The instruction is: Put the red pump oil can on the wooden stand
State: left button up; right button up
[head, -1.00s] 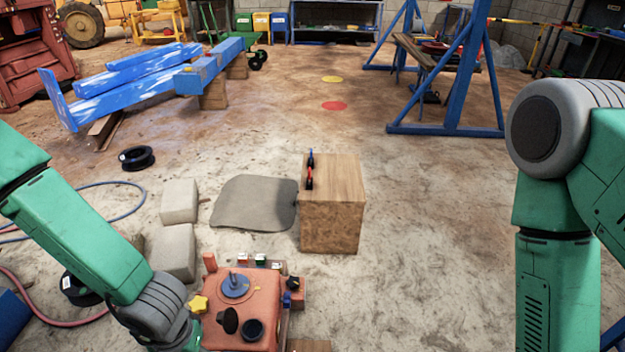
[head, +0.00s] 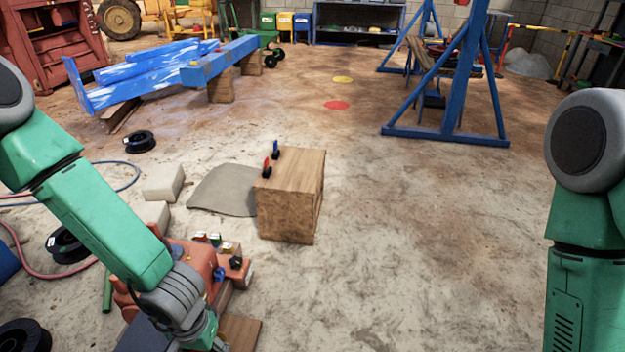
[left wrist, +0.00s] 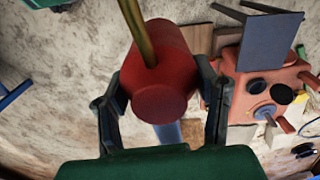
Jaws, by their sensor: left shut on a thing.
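The red pump oil can (left wrist: 165,75) fills the middle of the left wrist view, with a brass-coloured tube rising from it. My left gripper (left wrist: 163,88) is shut on the can, one finger on each side. In the head view the left forearm reaches down to the bottom edge, and the can and fingers are not visible there. The wooden stand (head: 285,215), a block-like box, is on the floor near the centre of the head view, beyond the left arm. Two small tools, one red and one blue (head: 276,148), stand on its left top edge. My right gripper is out of view.
A salmon-red machine (head: 205,262) lies partly behind my left arm; it also shows at right in the left wrist view (left wrist: 290,85). Pale blocks (head: 163,183) and a grey mat (head: 225,190) are left of the stand. Floor right of the stand is clear.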

aim_at(299, 169)
jog(key=i+l, duration=0.45)
jog(key=i, duration=0.2)
jog(key=i+l+u, duration=0.1)
jog(key=i+l, duration=0.4)
jog(key=i+j, duration=0.15)
jog(key=i, duration=0.45)
jog(key=i+j, duration=0.2)
jog(key=i, duration=0.4)
jog(key=i+j, duration=0.15)
jog(key=i, duration=0.45)
